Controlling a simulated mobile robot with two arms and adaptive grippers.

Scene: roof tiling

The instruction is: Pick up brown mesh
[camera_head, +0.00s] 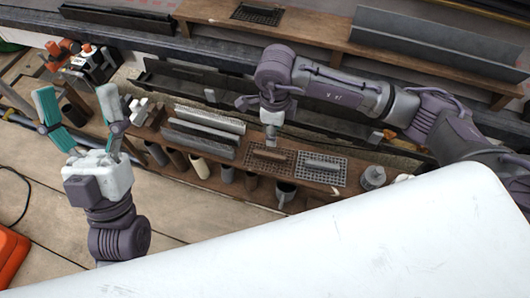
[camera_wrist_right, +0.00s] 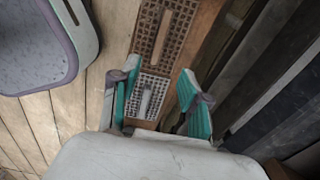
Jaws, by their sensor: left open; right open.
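A brown mesh (camera_head: 258,166) lies on the wooden shelf, with a long tan piece on it. It also shows at the top of the right wrist view (camera_wrist_right: 174,48). A grey mesh (camera_head: 335,178) with a light bar on it lies right beside it. In the right wrist view, my right gripper (camera_wrist_right: 157,88) is open and empty, its teal fingers either side of the grey mesh (camera_wrist_right: 146,112) as seen from above. The brown mesh is beyond the fingertips. In the head view the right fingers cannot be made out. My left gripper (camera_head: 76,104) is open and empty, fingers up.
Grey channel pieces (camera_head: 207,124) stand on the shelf left of the brown mesh. A dark mesh (camera_head: 257,14) sits on the upper shelf. Dark long rails run behind. An orange case (camera_head: 12,262) is at lower left.

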